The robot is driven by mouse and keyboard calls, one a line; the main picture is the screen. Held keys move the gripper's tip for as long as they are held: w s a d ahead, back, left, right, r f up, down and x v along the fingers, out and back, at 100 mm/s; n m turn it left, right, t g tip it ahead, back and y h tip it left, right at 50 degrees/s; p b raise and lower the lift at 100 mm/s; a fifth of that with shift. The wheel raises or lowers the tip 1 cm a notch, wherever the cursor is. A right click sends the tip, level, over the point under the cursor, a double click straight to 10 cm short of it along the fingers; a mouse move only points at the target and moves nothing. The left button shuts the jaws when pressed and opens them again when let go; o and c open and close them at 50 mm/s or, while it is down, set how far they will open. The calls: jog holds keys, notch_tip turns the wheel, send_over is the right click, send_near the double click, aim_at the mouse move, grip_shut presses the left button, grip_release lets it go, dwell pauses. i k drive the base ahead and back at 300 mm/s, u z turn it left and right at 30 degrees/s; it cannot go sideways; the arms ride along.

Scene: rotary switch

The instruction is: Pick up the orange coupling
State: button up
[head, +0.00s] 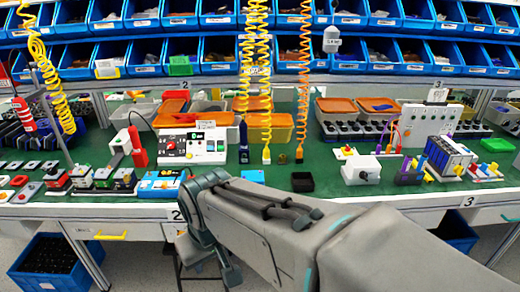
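An orange coiled hose (304,70) hangs from above, right of the middle. At its lower end an orange coupling (299,153) hangs upright just above the green bench top. A small black open box (302,182) sits on the bench just below it. My gripper (207,262) is at the lower left of the middle, in front of the bench edge. It is left of the coupling, nearer to the camera and well apart from it. Its fingers are partly hidden by its own links, so how far they are apart is unclear. Nothing shows held in it.
Yellow coiled hoses (257,60) hang left of the orange one, one ending in a yellow coupling (266,155). A white switch box (193,146) stands left and a white block (361,170) right. Blue bins (215,62) line the back shelves. Some green bench top (325,165) is bare around the black box.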

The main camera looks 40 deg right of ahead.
aim_at(300, 151)
jog(key=z, duration=0.7)
jog(key=i, duration=0.65)
jog(key=z, duration=0.85)
jog(key=i, duration=0.35)
jog(key=z, duration=0.05)
